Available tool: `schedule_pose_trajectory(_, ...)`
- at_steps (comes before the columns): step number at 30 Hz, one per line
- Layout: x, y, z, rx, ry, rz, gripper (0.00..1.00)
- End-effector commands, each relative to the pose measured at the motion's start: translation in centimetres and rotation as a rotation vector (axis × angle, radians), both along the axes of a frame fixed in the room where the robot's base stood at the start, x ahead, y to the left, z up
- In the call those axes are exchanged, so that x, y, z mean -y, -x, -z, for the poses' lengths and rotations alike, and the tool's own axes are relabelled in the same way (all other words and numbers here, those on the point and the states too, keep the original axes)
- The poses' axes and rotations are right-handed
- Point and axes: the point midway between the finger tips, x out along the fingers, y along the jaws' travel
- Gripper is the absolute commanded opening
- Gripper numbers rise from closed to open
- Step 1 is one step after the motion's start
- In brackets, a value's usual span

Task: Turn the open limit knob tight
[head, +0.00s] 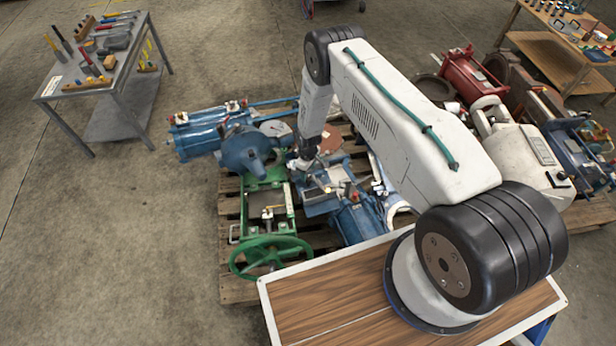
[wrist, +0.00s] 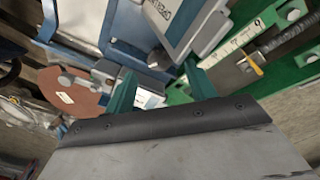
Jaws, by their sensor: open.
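My gripper (head: 306,160) hangs over the pallet among blue and green valve parts in the head view. In the wrist view its two green fingers (wrist: 160,88) are apart, with nothing clearly held between them. A small dark round knob-like part (wrist: 157,58) shows just beyond the fingertips, beside a blue housing with a grey cover (wrist: 188,25). I cannot tell whether it is the open limit knob, and no readable marking names it. A white label (wrist: 150,98) shows between the fingers.
A green valve frame with a handwheel (head: 270,256) stands at the pallet's front left. A blue actuator (head: 243,150) lies left of my gripper. A brown disc (wrist: 75,97) is close by at left. A tool table (head: 105,75) stands far left; the floor between is clear.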

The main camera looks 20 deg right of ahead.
Motion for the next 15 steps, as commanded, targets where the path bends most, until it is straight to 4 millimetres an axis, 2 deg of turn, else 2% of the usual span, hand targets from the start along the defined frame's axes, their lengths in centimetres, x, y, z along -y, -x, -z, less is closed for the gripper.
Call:
schedule_pose_trajectory(1,0.0,0.1,1.0,-0.001,0.0,0.0,0.56)
schedule_pose_trajectory(6,0.0,0.0,3.3,0.0,0.0,0.001,0.56)
schedule_pose_trajectory(15,0.0,0.0,4.5,0.0,0.0,0.001,0.56)
